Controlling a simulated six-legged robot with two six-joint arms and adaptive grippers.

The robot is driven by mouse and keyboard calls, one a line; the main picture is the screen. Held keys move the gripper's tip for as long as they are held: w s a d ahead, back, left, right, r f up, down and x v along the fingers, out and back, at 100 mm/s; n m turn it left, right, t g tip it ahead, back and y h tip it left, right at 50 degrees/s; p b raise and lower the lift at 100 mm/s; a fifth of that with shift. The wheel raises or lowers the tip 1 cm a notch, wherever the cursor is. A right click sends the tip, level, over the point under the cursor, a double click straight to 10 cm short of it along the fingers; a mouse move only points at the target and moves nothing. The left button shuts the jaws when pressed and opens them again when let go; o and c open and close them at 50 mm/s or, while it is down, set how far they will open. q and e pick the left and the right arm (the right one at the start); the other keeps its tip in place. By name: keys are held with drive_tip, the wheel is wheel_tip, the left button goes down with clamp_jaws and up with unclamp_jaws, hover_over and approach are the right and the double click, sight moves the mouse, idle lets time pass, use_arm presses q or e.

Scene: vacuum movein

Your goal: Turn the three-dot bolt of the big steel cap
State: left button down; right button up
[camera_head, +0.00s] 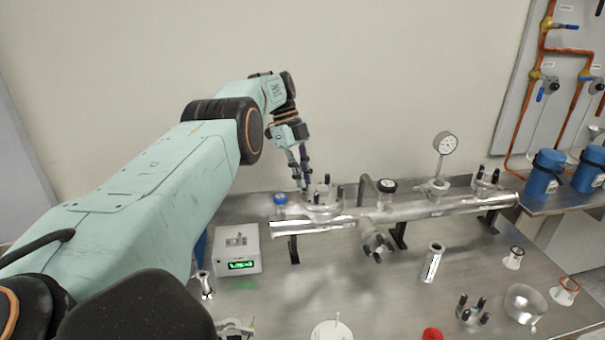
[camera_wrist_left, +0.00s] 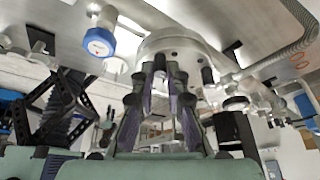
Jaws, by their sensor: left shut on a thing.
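The big steel cap (camera_head: 322,205) sits on the left end of the long steel tube, with several dark-tipped bolts standing around its rim. My left gripper (camera_head: 302,183) reaches down to the cap's left side and is shut on one of these bolts. In the left wrist view the two fingers (camera_wrist_left: 168,78) close in at the edge of the steel cap (camera_wrist_left: 182,42). The held bolt is mostly hidden between the fingers. Dot marks on the bolts are too small to make out. My right gripper is not in view.
A blue-topped valve (camera_head: 280,199) stands just left of the cap, close to my gripper. A grey box with a green display (camera_head: 238,252) is in front. A black-knobbed valve (camera_head: 387,186) and a gauge (camera_head: 446,144) stand to the right. Loose fittings lie on the steel table.

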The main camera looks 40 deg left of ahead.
use_arm(q)
drive_tip(key=shift+s+f, duration=0.15)
drive_tip(key=shift+f, duration=0.1)
drive_tip(key=c, duration=1.7)
unclamp_jaws()
drive_tip(key=shift+c, duration=0.2)
drive_tip(key=o, duration=0.4)
drive_tip(key=shift+r, duration=0.15)
